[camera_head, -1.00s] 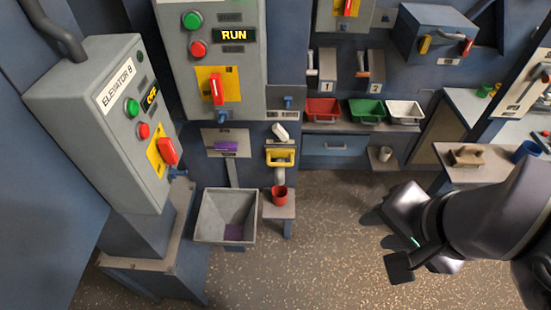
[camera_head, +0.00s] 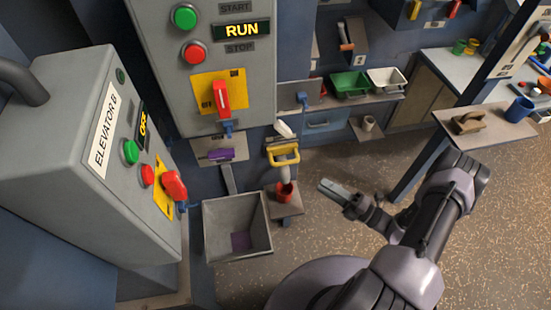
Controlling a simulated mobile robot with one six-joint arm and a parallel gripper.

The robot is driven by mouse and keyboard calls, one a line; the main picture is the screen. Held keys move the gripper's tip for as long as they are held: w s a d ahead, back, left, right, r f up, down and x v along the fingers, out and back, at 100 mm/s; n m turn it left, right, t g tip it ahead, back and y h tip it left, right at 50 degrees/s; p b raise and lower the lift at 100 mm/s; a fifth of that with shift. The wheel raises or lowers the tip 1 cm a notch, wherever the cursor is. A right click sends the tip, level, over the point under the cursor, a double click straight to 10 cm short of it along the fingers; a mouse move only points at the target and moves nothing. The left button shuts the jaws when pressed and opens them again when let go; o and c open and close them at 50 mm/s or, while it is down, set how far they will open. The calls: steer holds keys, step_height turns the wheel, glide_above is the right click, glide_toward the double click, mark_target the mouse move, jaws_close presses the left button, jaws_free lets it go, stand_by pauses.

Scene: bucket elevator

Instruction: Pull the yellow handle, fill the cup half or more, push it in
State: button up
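The yellow handle (camera_head: 284,157) is a loop on the front of the wall outlet, below the large control panel. A pale spout shows under it, above the red cup (camera_head: 285,192). The cup stands upright on a small grey shelf (camera_head: 290,208). I cannot see how full it is. My gripper (camera_head: 323,185) is to the right of the cup and lower than the handle, apart from both in the picture. It points left. Its fingers show from the side, so I cannot tell if they are open.
A grey bin (camera_head: 214,233) with purple material in it stands left of the shelf. The control panel (camera_head: 235,65) reads RUN; the Elevator B box (camera_head: 90,155) reads OFF. Green (camera_head: 351,87) and white trays are behind. A side table (camera_head: 498,130) stands right. Floor is open between.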

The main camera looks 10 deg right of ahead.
mark_target(285, 162)
steer(key=b+x, duration=0.2)
steer(key=x, duration=1.3)
steer(key=shift+w+a, duration=0.15)
steer(key=shift+a, duration=0.2)
steer(key=shift+c, duration=0.5)
jaws_close()
